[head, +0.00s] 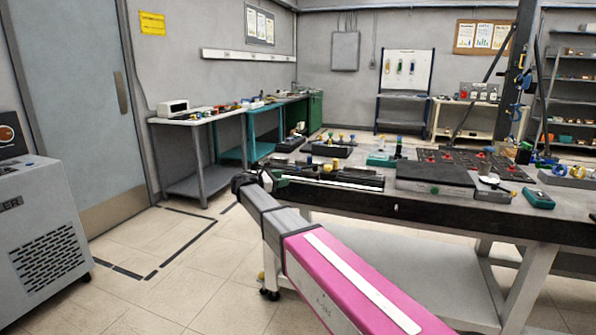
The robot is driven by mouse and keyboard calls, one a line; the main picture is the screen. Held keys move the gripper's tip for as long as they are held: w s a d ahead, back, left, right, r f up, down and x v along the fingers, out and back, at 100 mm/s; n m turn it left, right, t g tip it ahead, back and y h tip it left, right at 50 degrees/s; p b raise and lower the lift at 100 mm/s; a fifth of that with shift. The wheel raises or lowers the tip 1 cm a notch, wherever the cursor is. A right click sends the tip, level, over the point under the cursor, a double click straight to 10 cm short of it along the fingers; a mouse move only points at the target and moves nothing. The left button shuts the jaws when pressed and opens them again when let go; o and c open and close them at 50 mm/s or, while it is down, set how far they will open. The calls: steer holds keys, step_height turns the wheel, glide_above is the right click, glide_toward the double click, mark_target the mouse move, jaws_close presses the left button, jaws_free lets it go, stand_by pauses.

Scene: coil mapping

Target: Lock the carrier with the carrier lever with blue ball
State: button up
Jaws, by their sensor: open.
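A long workbench (420,208) runs across the right half of the view. A low dark fixture with a pale rail (345,184) lies along its front left edge. I cannot tell whether it holds the carrier, and I cannot make out a lever with a blue ball on it. My pink and grey arm reaches from the bottom right up to the bench's left front corner. My gripper (276,181) is small and partly hidden at the arm's far end, beside the left end of the fixture. It is open, and I see nothing held in it.
A flat dark box (435,178) and a green handheld device (538,199) lie along the bench front. Several small parts crowd the bench behind. A dark post (523,70) rises at the right. The floor left of the bench is clear.

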mark_target(298, 169)
steer(key=shift+n, duration=0.3)
steer(key=w+d, duration=0.2)
steer(key=w+d+r, duration=0.1)
steer(key=w+d, duration=0.3)
steer(key=d, duration=0.1)
steer(key=shift+w+r, duration=0.15)
steer(key=shift+r, duration=0.2)
steer(key=shift+t, duration=0.3)
jaws_close()
